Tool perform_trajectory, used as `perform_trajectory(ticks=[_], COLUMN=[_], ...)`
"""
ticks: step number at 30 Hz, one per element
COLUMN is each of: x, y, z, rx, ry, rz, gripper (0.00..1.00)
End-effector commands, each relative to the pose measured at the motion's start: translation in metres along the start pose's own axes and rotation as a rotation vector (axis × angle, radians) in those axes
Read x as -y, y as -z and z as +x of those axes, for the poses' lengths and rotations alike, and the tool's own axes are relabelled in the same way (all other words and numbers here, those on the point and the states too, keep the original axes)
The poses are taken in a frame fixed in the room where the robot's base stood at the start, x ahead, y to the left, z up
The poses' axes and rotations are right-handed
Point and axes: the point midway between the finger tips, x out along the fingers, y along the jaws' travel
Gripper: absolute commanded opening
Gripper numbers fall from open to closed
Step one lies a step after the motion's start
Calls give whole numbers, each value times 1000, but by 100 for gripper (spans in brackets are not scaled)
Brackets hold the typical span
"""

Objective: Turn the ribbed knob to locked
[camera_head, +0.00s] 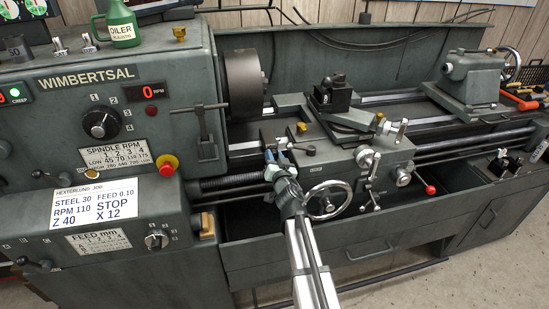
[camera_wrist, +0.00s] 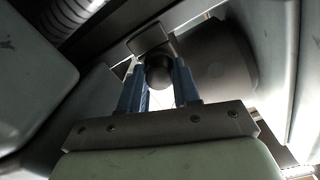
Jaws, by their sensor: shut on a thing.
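My gripper (camera_head: 277,158) is at the left front of the lathe carriage (camera_head: 330,150), reaching up from below. In the wrist view its two blue fingers (camera_wrist: 161,84) are shut on a dark round knob (camera_wrist: 159,72), one finger on each side. The knob looks smooth here; I cannot make out ribs or a locked mark on it. In the head view the gripper hides this knob. A black dial (camera_head: 101,124) and a silver feed knob (camera_head: 157,239) sit on the headstock panel, well left of my gripper.
The carriage handwheel (camera_head: 329,199) is close to the right of my gripper. A red-tipped lever (camera_head: 430,189) stands farther right. The ribbed leadscrew (camera_head: 232,181) runs to the left. A red button (camera_head: 167,165) is on the headstock. The chuck (camera_head: 243,82) is behind.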

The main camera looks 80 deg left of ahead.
Motion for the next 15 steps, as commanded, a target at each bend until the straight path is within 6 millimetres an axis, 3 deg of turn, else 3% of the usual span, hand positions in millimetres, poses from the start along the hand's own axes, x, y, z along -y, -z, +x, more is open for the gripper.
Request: perform_trajectory(ticks=[15], x=[0], y=[0], z=[0], rx=[8], ry=[7], rz=[362], gripper=[1])
